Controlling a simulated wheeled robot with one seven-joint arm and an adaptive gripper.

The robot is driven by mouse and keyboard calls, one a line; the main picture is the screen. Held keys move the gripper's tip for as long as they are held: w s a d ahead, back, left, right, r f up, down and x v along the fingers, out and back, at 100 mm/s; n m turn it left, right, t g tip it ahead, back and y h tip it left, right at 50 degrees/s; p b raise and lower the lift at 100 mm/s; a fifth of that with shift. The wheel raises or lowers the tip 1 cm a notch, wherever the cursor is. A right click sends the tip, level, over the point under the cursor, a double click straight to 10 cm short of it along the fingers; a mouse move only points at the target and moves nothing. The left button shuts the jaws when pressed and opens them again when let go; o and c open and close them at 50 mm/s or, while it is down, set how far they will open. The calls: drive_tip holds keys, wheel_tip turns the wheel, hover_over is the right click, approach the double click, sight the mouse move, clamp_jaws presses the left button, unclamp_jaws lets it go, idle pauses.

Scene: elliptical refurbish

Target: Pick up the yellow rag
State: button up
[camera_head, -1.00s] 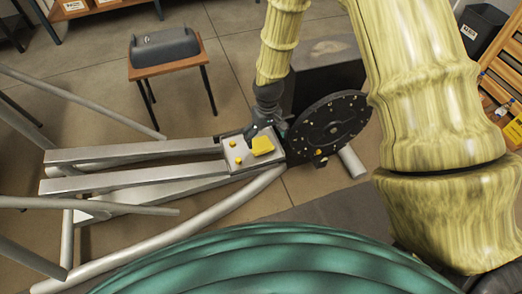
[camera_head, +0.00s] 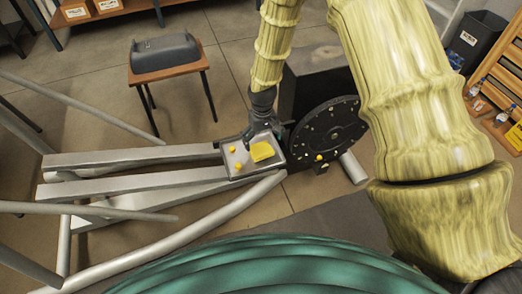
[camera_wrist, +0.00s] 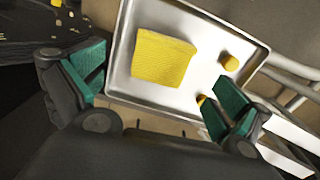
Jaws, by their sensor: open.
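The yellow rag (camera_head: 262,151) lies flat in a shallow metal tray (camera_head: 236,172). In the wrist view the rag (camera_wrist: 163,59) is a textured yellow square near the tray's left side, with the bare tray (camera_wrist: 150,92) around it. My gripper (camera_head: 262,130) is at the tray's far edge, close to the rag. In the wrist view my gripper (camera_wrist: 158,92) is open, its green-padded fingers wide apart on either side below the rag. Nothing is between the fingers. I cannot tell the exact height of the fingers above the tray.
A small yellow piece (camera_wrist: 229,62) lies in the tray right of the rag; another (camera_wrist: 202,100) is partly behind the right finger. A black disc (camera_head: 327,130) stands right of the tray. Metal beams (camera_head: 130,156) run left. A small wooden table (camera_head: 167,68) stands behind.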

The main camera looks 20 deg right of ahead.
sight(261, 148)
drive_tip(key=shift+w+a+f, duration=0.1)
drive_tip(key=shift+w+f, duration=0.05)
drive_tip(key=shift+f, duration=1)
drive_tip(key=shift+w+a+f, duration=0.1)
drive_tip(key=shift+f, duration=1)
drive_tip(key=c, duration=1)
